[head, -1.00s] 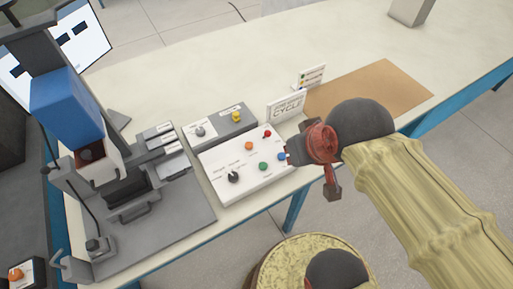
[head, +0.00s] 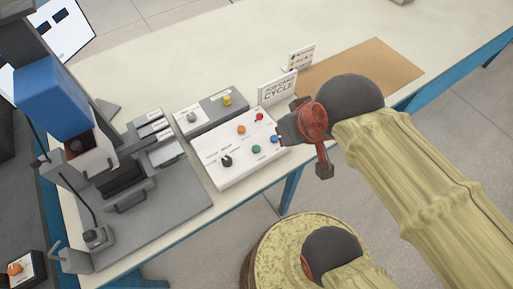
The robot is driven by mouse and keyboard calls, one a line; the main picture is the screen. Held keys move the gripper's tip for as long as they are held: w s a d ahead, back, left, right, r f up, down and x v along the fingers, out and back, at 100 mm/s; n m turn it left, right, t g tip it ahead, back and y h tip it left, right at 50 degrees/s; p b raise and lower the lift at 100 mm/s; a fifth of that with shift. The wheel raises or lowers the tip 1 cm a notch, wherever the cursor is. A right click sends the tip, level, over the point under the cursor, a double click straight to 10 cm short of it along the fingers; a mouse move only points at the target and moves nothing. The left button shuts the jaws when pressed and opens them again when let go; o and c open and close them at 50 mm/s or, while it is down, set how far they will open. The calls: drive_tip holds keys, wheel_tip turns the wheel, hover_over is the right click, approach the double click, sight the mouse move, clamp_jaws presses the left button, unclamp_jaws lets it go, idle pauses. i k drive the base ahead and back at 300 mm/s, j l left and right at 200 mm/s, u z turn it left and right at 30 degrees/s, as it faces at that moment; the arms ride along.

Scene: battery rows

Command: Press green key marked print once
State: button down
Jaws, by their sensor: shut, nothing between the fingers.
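The green key (head: 257,149) is a small round button on the white control panel (head: 226,180), near the panel's front edge. Its label is too small to read. An orange key (head: 241,129), a red key (head: 259,117), a blue key (head: 274,139) and a black knob (head: 226,161) share the panel. My gripper (head: 281,130) is shut and empty at the panel's right end, close to the blue key and to the right of the green key. I cannot tell whether it touches anything.
A grey box with a yellow button (head: 227,100) stands behind the panel. A white "CYCLE" sign (head: 278,90) stands just behind my gripper. A grey and blue machine (head: 72,103) fills the left. A brown mat (head: 350,66) lies flat on the white table (head: 240,60).

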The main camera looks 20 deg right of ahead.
sight(255, 149)
drive_tip(key=z, duration=1.9)
drive_tip(key=k+j, duration=0.25)
drive_tip(key=k, duration=0.2)
drive_tip(key=k+j, duration=0.3)
drive_tip(key=j, duration=0.75)
drive_tip(key=k, duration=0.05)
